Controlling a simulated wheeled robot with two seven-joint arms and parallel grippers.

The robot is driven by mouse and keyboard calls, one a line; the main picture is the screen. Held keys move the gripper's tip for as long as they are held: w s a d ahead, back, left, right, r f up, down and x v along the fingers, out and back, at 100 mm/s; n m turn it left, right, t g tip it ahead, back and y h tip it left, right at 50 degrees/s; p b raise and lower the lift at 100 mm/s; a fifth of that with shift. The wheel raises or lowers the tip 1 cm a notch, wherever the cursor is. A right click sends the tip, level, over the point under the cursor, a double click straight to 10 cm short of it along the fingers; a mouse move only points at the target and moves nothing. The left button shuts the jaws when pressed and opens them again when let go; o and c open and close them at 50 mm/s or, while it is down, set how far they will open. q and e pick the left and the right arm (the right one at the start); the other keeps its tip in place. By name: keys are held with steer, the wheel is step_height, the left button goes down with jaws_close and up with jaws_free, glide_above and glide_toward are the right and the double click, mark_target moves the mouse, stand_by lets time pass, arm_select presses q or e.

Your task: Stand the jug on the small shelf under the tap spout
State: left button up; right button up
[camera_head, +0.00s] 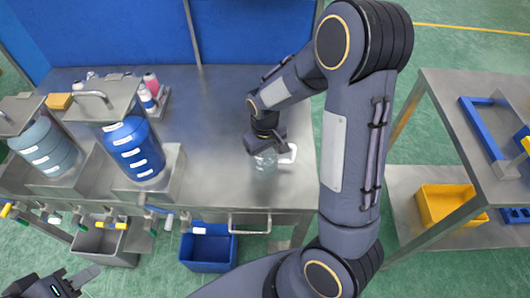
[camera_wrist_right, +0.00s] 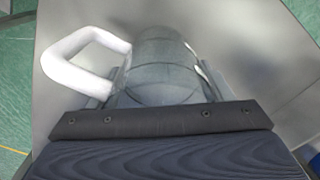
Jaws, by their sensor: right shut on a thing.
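The clear jug (camera_head: 265,162) with a white handle (camera_head: 288,154) is at the right part of the steel bench top. My right gripper (camera_head: 264,143) is shut on it from above. In the right wrist view the jug (camera_wrist_right: 165,70) lies between the fingers, its white handle (camera_wrist_right: 75,60) to the left. I cannot tell whether the jug touches the bench. My left gripper (camera_head: 82,281) is open and empty at the bottom left. Taps (camera_head: 150,209) line the bench's front edge below the drums.
A blue drum (camera_head: 133,150) and a grey-blue drum (camera_head: 43,148) stand in steel trays on the left. Small bottles (camera_head: 150,86) stand behind. A blue bin (camera_head: 208,250) is below the front edge. A steel rack (camera_head: 455,95) with a yellow bin (camera_head: 443,204) stands right.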

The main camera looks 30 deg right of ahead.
steer(key=shift+f, duration=0.15)
steer(key=o, duration=1)
